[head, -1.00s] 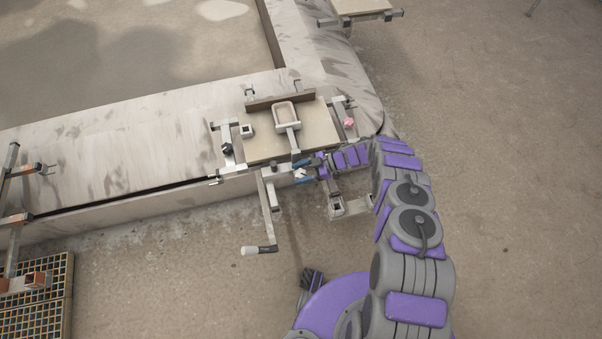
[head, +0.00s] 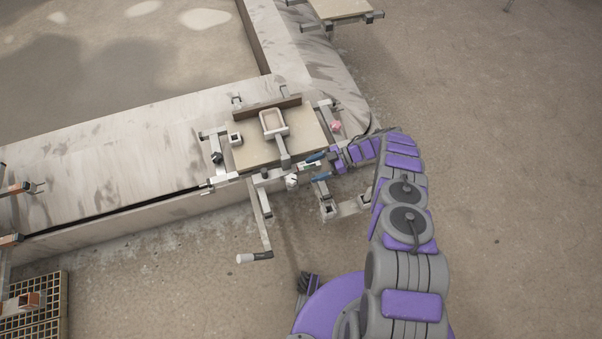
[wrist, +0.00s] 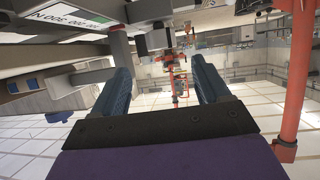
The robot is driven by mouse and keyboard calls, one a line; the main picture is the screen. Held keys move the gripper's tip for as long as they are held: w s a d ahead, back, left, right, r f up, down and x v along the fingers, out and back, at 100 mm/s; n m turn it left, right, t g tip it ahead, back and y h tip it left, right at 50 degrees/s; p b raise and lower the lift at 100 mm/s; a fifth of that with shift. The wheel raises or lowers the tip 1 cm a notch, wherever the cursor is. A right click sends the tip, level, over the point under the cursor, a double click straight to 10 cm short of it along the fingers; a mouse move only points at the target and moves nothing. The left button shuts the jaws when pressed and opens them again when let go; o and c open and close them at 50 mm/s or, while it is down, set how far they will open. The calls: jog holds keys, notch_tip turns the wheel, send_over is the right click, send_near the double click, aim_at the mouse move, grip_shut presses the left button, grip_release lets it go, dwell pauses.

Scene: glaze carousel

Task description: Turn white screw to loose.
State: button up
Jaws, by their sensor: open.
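The white screw (head: 291,182) is a small white knob at the front edge of the beige board fixture (head: 240,158) in the head view. My gripper (head: 308,168) has its two blue fingers apart and points left, just to the right of the screw. The fingers hold nothing and a small gap seems to lie between them and the knob. In the wrist view the gripper (wrist: 160,64) also shows open and empty. I cannot make out the screw there, nor how far it is turned.
A pink knob (head: 335,126) is at the board's right and a black knob (head: 217,157) at its left. A metal clamp frame (head: 270,118) lies on the board. A crank with a white handle (head: 247,258) hangs below. The floor at right is clear.

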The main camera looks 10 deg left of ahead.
jog(key=b+v, duration=0.1)
jog(key=v, duration=0.6)
jog(key=shift+d, duration=0.15)
jog(key=shift+w, duration=0.1)
